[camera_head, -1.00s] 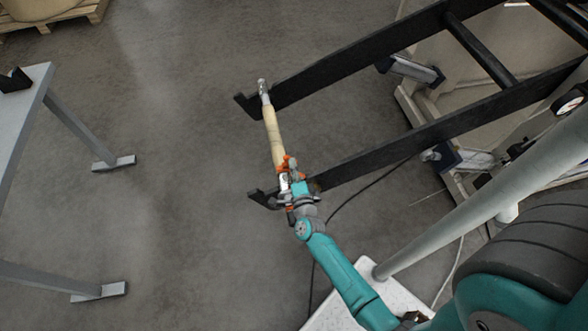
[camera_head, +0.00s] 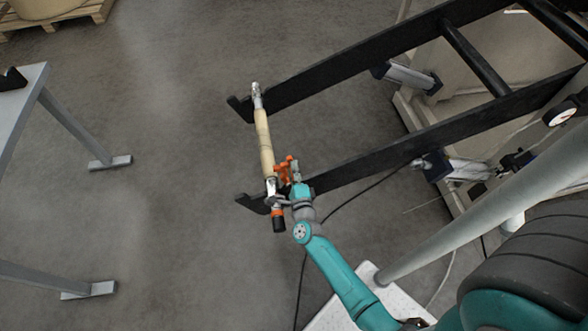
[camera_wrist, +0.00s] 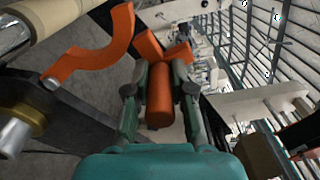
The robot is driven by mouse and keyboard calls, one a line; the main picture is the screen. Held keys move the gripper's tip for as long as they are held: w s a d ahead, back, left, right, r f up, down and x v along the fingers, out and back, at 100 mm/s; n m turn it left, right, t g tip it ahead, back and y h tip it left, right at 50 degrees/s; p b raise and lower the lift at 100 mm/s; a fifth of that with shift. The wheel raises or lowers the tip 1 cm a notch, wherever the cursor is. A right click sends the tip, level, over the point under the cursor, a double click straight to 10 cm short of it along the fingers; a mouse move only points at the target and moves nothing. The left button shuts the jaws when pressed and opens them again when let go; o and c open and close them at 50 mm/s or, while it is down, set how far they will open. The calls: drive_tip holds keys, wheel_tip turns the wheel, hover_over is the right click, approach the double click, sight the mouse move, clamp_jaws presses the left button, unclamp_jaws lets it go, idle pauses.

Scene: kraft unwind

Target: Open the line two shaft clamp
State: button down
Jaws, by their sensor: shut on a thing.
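The shaft with a cream core (camera_head: 264,140) lies across the ends of two black arms (camera_head: 400,155). Its near end is dark and sticks out past the near arm. The line two shaft clamp (camera_head: 284,172) is orange and sits at the near arm, right of the shaft. In the wrist view its curved strap (camera_wrist: 100,52) stands raised, apart from the metal shaft end (camera_wrist: 18,132). My gripper (camera_head: 295,178) is beside the shaft's near end. In the wrist view its fingers (camera_wrist: 160,78) are shut on the clamp's orange handle (camera_wrist: 160,108).
A grey table frame (camera_head: 75,125) stands at the left, with bare floor between it and the arms. A pallet (camera_head: 70,15) is at the top left. Cylinders (camera_head: 408,76) and a gauge (camera_head: 560,112) sit on the machine at the right. A dark cable (camera_head: 350,195) crosses the floor.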

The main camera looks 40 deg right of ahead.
drive_tip(key=c, duration=1.3)
unclamp_jaws()
drive_tip(key=v, duration=1.2)
drive_tip(key=s+a+r+n+y, duration=0.3)
drive_tip(key=s+a+r+n, duration=0.1)
drive_tip(key=s+r+n, duration=0.3)
drive_tip(key=s+a+r+n+y, duration=0.3)
drive_tip(key=s+a+r+n, duration=0.1)
drive_tip(key=s+r+n, duration=0.3)
drive_tip(key=s+a+r+n+y, duration=0.4)
drive_tip(key=s+r+n, duration=0.3)
drive_tip(key=s+n, duration=0.3)
drive_tip(key=shift+s+a+r+n, duration=0.15)
drive_tip(key=shift+a+n, duration=0.05)
drive_tip(key=shift+n, duration=0.6)
drive_tip(key=shift+s+a+r+n, duration=0.15)
drive_tip(key=shift+a+n, duration=0.05)
drive_tip(key=shift+n, duration=0.6)
